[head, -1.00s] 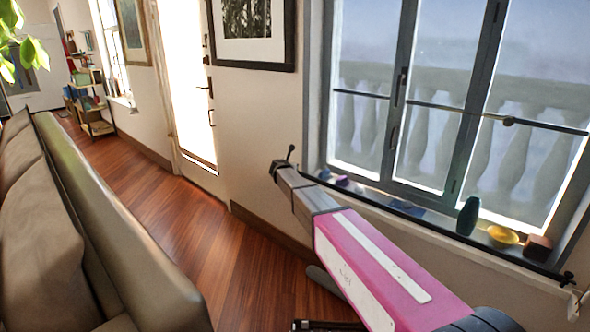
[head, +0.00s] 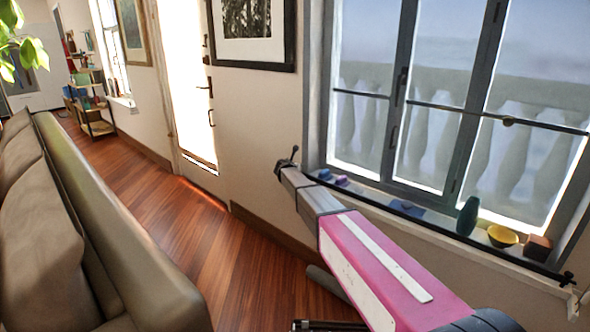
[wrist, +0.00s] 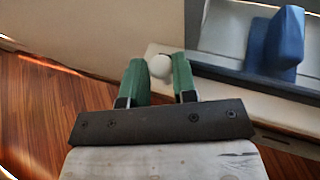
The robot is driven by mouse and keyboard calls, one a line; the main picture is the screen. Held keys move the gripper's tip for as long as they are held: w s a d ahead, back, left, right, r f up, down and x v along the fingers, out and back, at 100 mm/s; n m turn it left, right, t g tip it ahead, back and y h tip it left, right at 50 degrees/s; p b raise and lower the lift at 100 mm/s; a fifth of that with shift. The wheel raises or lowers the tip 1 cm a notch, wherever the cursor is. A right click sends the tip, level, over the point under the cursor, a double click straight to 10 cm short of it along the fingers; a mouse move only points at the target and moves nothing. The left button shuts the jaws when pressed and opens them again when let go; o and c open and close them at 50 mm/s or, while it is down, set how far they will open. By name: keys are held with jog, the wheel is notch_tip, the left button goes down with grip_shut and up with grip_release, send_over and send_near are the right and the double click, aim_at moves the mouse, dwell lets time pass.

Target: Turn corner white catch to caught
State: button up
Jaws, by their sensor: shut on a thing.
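My gripper (wrist: 159,72) shows in the wrist view with its two green fingers closed on a small round white knob. I take this knob to be the white catch (wrist: 160,65). Its top shows between the fingertips; its lower part and base are hidden, so I cannot tell which way it is turned. In the head view my gripper (head: 288,160) is at the lower left corner of the window, by the end of the sill. The catch cannot be made out there.
A blue object (wrist: 276,46) stands on the sill to the right in the wrist view. The sill (head: 385,202) also holds a teal vase (head: 467,216), a yellow bowl (head: 502,236) and a brown block (head: 538,247). A sofa (head: 110,215) stands left; floor lies between.

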jog(key=shift+a+m+h, duration=0.15)
jog(key=shift+m+h, duration=0.15)
jog(key=m+g+h, duration=0.3)
jog(key=m, duration=0.1)
jog(key=w+a+m+g+h, duration=0.1)
jog(key=m+g+h, duration=0.2)
jog(key=m+g, duration=0.1)
jog(key=w+m+g+h, duration=0.1)
jog(key=m+g+h, duration=0.2)
jog(key=m, duration=0.1)
jog(key=shift+a+m+g, duration=0.15)
jog(key=shift+m+g, duration=0.15)
jog(key=shift+g, duration=0.1)
jog(key=shift+m+g, duration=1.5)
jog(key=shift+g, duration=0.7)
jog(key=o, duration=0.6)
